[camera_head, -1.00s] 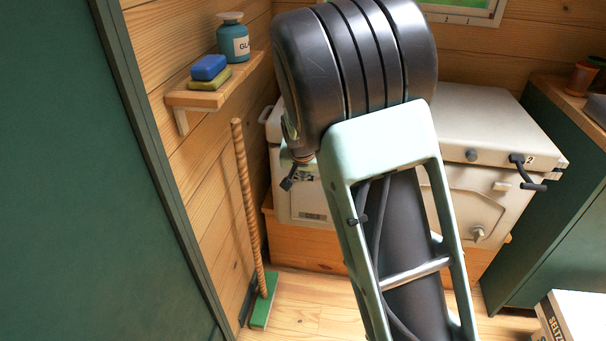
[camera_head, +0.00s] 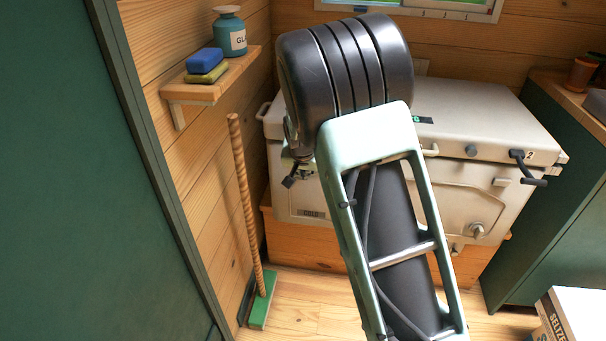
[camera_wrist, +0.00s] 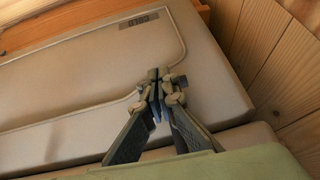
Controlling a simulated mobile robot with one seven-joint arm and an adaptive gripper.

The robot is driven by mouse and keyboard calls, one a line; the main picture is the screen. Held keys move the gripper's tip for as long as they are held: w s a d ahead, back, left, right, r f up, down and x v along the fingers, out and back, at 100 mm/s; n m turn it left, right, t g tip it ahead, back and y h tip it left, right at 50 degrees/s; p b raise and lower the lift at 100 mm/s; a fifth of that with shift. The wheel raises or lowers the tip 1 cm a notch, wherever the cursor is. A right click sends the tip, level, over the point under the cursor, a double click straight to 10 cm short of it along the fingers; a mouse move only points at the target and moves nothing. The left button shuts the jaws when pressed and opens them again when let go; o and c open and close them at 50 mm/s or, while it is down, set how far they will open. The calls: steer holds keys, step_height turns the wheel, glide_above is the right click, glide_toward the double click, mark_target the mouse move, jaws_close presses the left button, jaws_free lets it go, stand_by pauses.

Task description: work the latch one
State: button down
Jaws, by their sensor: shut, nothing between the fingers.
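A pale cooler chest (camera_head: 480,110) stands against the back wall. It also fills the wrist view (camera_wrist: 60,85), upside down, with its COLD label at the top. My gripper (camera_wrist: 157,88) is shut and empty at the front of the chest, just beside the lid seam near the chest's left end. A small dark handle-like piece (camera_head: 290,181) shows at that end in the head view; I cannot tell whether it is latch one or part of my gripper. Any contact at the fingertips is unclear. A black latch handle (camera_head: 528,168) marked 2 is at the right front.
My arm covers the chest's middle front. A wooden shelf (camera_head: 207,92) with sponges and a bottle is on the left wall, above a broom (camera_head: 247,200). A green cabinet (camera_head: 560,210) stands close on the right, with a seltzer box (camera_head: 580,318) in front.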

stand_by(0.4)
steer(key=shift+r+p, duration=0.6)
steer(key=shift+r, duration=0.25)
steer(key=shift+s, duration=0.1)
